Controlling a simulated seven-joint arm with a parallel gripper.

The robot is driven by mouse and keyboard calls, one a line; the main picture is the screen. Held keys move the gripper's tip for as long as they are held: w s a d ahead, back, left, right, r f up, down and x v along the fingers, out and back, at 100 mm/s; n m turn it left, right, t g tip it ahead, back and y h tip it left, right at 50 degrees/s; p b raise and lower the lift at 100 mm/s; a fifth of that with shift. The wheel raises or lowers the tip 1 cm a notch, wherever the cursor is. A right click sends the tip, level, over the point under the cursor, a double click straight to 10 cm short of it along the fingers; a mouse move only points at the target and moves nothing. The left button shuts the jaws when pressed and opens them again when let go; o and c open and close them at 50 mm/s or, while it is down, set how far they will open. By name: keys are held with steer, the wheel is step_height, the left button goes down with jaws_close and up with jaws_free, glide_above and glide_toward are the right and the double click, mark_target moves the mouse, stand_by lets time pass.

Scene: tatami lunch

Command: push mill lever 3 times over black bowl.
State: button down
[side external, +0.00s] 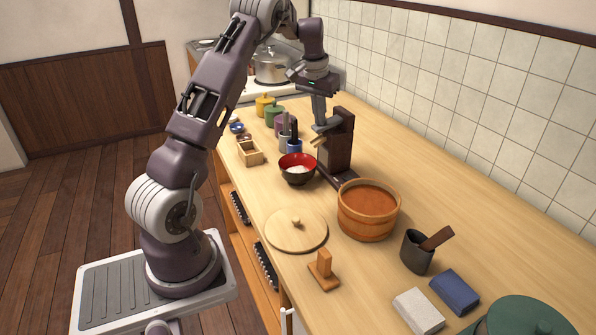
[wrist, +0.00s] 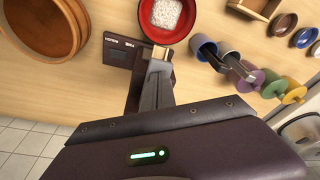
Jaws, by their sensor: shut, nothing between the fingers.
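The black bowl (side external: 297,180), red inside with white grains in it, stands on the counter beside the mill; it also shows at the top of the wrist view (wrist: 180,33). The mill (side external: 338,148) is a dark brown upright on a dark base, just right of the bowl; its base shows in the wrist view (wrist: 117,52). A small light-wood lever (side external: 319,138) sticks out from the mill toward the bowl side. My gripper (side external: 319,123) points down, shut and empty, with its tips close above the lever. Whether they touch it I cannot tell.
A round wooden tub (side external: 368,212) stands close in front of the mill. A wooden lid (side external: 296,231) lies nearer. Small lidded pots (side external: 275,115), cups with utensils (side external: 294,146) and a wooden box (side external: 250,153) stand behind the bowl. A tiled wall (side external: 450,90) runs along the right.

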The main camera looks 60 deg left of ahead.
steer(key=shift+f, duration=0.4)
steer(key=shift+r, duration=2.1)
steer(key=shift+f, duration=0.1)
stand_by(0.9)
stand_by(0.4)
step_height(320, 180, up, 5)
steer(key=shift+r, duration=0.1)
stand_by(0.3)
